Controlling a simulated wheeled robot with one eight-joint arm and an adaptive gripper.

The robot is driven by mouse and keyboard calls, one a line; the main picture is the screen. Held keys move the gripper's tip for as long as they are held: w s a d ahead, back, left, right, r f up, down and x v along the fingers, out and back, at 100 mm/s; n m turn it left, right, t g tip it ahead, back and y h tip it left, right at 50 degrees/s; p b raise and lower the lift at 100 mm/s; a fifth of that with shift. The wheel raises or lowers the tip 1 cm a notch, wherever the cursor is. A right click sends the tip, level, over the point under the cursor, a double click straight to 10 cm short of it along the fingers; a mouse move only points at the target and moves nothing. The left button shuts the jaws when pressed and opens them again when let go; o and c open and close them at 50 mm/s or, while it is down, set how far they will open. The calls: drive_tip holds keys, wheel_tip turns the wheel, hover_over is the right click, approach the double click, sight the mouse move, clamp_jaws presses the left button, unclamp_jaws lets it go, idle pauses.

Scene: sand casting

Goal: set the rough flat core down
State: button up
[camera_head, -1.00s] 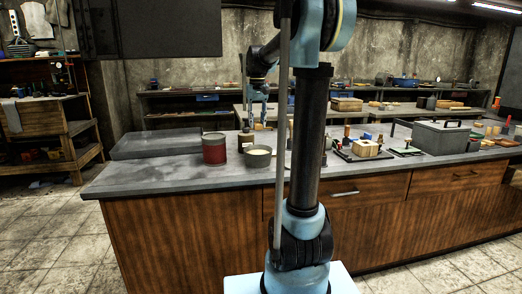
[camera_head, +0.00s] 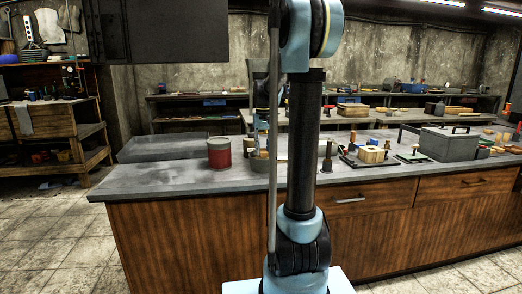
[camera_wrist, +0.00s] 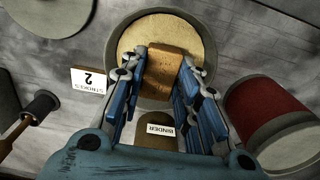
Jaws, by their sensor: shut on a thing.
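The rough flat core (camera_wrist: 165,72) is a brown, grainy block in the wrist view. It is between the two fingers of my gripper (camera_wrist: 164,62), which is shut on it. Behind the core in that view is a round grey pan (camera_wrist: 205,38) with pale sandy contents. I cannot tell whether the core touches the contents or hangs above them.
A red can (camera_wrist: 262,108) stands right of the pan in the wrist view, and shows on the grey counter (camera_head: 150,182) in the head view (camera_head: 219,154). A container labelled BINDER (camera_wrist: 158,132) is close to the pan. A "2" card (camera_wrist: 90,79) lies left.

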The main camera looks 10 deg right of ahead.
sight(263, 150)
drive_tip(key=shift+f, duration=0.55)
drive_tip(key=o, duration=1.1)
wheel_tip(263, 150, up, 13)
drive_tip(key=shift+s+r, duration=0.1)
